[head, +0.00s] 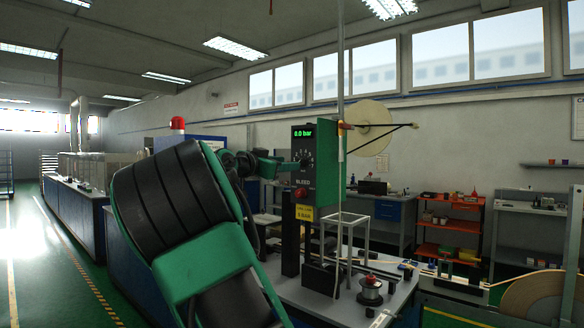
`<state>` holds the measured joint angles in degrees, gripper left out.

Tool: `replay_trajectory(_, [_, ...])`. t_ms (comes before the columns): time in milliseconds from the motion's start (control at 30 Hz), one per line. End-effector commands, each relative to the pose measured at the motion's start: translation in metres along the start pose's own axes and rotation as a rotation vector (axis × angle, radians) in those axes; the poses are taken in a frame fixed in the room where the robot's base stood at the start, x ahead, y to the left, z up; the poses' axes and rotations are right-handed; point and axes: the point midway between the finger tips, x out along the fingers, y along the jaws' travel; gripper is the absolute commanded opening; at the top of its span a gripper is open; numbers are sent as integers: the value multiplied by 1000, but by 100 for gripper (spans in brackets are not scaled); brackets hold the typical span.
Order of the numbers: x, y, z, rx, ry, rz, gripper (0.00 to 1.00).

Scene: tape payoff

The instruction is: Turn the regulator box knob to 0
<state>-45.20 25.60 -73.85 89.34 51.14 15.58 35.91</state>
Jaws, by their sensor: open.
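The regulator box (318,185) is a black upright panel with a green side, on a post above the workbench. Its green display (302,133) shows a bar reading whose first digit is too small to tell as 0 or 8. The knob (306,157) is on the panel's front below the display, small and dark, with scale marks around it. My gripper (299,165) is at the knob from the left, with its fingertips small and partly merged with the dark panel. It is open. I cannot tell whether it touches the knob or which mark the knob points to.
Below the knob are a BLEED label, a red button (301,193) and a yellow label (304,212). A pale tape reel (373,128) is behind the box. A spool (371,290) and a white frame stand on the bench. My green and black arm fills the front left.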

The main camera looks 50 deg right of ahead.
Motion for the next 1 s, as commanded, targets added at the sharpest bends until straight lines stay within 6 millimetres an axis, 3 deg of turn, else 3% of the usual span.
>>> replay_trajectory(200, [34,1,0,-1,1,3,42])
replay_trajectory(400, [52,1,0,0,0,3,42])
replay_trajectory(800, [57,1,0,0,-2,1,42])
replay_trajectory(967, [56,1,0,0,-2,0,4])
replay_trajectory(1000, [56,0,0,0,-2,0,1])
